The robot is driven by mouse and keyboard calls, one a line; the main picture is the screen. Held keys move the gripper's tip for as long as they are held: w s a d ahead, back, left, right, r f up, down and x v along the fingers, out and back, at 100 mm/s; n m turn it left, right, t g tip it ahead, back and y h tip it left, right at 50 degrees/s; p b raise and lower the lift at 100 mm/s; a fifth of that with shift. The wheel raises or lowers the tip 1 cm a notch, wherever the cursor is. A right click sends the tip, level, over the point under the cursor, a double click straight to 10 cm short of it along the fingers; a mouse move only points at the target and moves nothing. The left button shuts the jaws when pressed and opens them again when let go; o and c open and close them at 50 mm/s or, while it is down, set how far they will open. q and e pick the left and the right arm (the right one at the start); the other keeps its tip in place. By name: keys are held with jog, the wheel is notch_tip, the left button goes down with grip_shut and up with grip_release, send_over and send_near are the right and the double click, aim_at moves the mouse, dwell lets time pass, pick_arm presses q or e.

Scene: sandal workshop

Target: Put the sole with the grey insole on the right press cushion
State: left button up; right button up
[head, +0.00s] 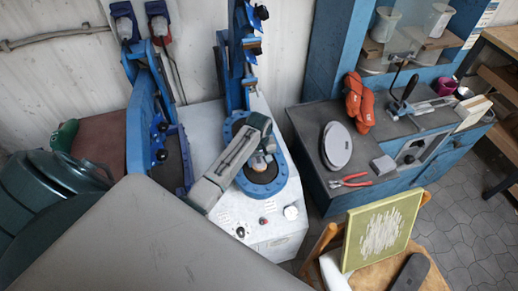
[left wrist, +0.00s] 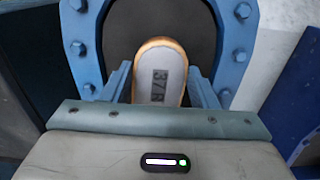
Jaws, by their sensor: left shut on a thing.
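My left gripper (head: 264,149) is over the right press and is shut on a sole (head: 258,163). In the left wrist view the sole (left wrist: 161,72) has a pale grey insole marked "37 R" and a tan edge, and sits between the two fingers (left wrist: 160,88). Its near end is hidden by the gripper body. The right press cushion (head: 265,187) is dark and framed by a blue bolted ring; the cushion (left wrist: 120,35) also shows behind the sole in the left wrist view. I cannot tell whether the sole touches the cushion. My right gripper is not in view.
The blue left press (head: 150,130) stands close by on the left. The white press housing (head: 265,240) has knobs at its front. A bench (head: 310,150) at right holds red pliers (head: 350,181) and orange gloves (head: 359,103). A dark sole (head: 410,272) lies at bottom right.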

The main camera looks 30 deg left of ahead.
pick_arm(q)
jog(key=shift+f, duration=0.1)
jog(key=o, duration=1)
